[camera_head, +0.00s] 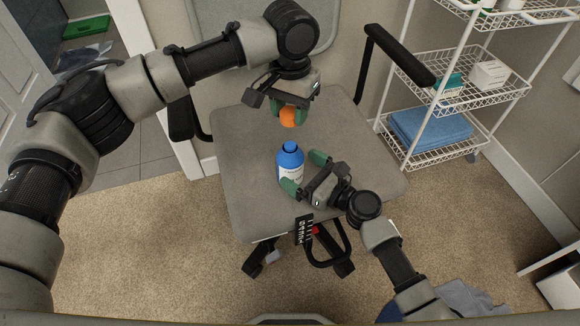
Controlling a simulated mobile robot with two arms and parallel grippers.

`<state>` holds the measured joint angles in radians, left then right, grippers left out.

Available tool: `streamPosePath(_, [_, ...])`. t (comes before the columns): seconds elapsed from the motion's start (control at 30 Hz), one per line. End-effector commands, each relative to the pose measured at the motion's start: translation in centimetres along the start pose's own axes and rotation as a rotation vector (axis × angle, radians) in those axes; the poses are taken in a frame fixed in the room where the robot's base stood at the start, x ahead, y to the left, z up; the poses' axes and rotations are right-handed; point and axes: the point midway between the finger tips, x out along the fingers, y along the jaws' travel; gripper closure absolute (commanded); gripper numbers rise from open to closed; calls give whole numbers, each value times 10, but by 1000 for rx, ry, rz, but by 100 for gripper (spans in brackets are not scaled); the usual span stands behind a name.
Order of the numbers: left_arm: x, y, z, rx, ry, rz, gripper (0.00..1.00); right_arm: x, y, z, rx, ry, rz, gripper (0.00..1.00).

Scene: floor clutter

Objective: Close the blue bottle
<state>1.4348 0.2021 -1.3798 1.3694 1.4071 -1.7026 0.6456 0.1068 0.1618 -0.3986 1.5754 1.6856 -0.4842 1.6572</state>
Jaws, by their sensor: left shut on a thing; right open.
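A blue bottle (290,159) with a pale label stands upright on the grey seat of a chair (243,205). My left gripper (288,115) is shut on a small round orange thing (288,118), which looks like a cap. It holds this above the seat, higher in the picture than the bottle and apart from it. My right gripper (304,173) is open at the bottle's right side. One green finger is near the bottle's upper right, the other at its lower front. Whether the fingers touch the bottle is unclear. The bottle's lower part is partly hidden.
The chair has black armrests (398,55). A white wire rack (462,100) at the right holds a folded blue towel (432,128) and small containers. Beige carpet (150,250) lies around the chair. Blue-grey cloth (465,300) lies at the bottom right.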

Motion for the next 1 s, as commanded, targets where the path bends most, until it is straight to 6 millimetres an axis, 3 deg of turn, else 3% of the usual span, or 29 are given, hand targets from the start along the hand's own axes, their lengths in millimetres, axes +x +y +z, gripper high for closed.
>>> streamPosePath(0.1, [0, 0, 0, 0, 0, 0, 81, 19, 0, 1, 0, -1, 1, 1])
streamPosePath(0.27, [0, 0, 0, 0, 0, 0, 81, 33, 0, 0, 1, 0, 0, 1])
streamPosePath(0.67, [0, 0, 0, 0, 0, 0, 81, 37, 0, 0, -1, 1, 0, 3])
streamPosePath(1.0, [0, 0, 0, 0, 0, 0, 81, 37, 0, 0, -1, 1, 0, 55])
